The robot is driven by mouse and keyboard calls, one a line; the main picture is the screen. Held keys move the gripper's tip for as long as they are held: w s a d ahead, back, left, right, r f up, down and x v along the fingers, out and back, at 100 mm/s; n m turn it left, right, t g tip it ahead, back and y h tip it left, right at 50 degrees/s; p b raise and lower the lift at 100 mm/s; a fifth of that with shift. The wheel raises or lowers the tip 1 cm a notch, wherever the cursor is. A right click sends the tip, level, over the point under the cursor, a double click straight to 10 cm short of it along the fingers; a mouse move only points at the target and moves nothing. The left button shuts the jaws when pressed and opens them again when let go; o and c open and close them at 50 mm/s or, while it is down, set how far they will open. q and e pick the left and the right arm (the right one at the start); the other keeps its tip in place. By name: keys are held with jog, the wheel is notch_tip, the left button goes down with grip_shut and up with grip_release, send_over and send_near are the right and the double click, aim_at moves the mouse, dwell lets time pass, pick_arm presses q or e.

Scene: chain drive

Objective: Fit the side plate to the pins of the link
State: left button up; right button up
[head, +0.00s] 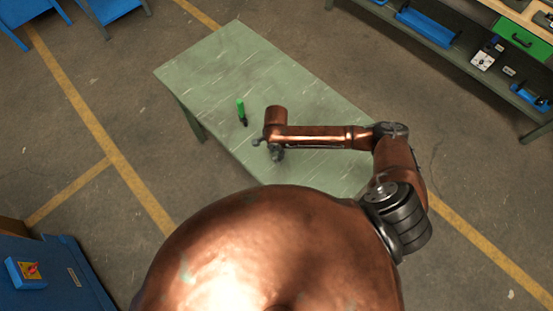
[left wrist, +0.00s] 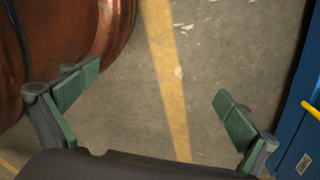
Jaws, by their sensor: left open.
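I cannot make out the side plate or the link with its pins in either view. My right gripper (head: 267,148) is over the green table (head: 215,62) in the head view, small and partly hidden by its own arm. I cannot tell whether it is open or holds anything. My left gripper (left wrist: 155,103) shows in the left wrist view with its two green-padded fingers wide apart. Nothing is between them, only floor below. The left gripper does not show in the head view.
A small green and black object (head: 241,111) is on the table, left of my right gripper. A blue cabinet (head: 75,270) stands at the lower left.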

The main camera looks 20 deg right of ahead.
jog(key=f, duration=0.4)
jog(key=shift+s, duration=0.2)
grip_shut()
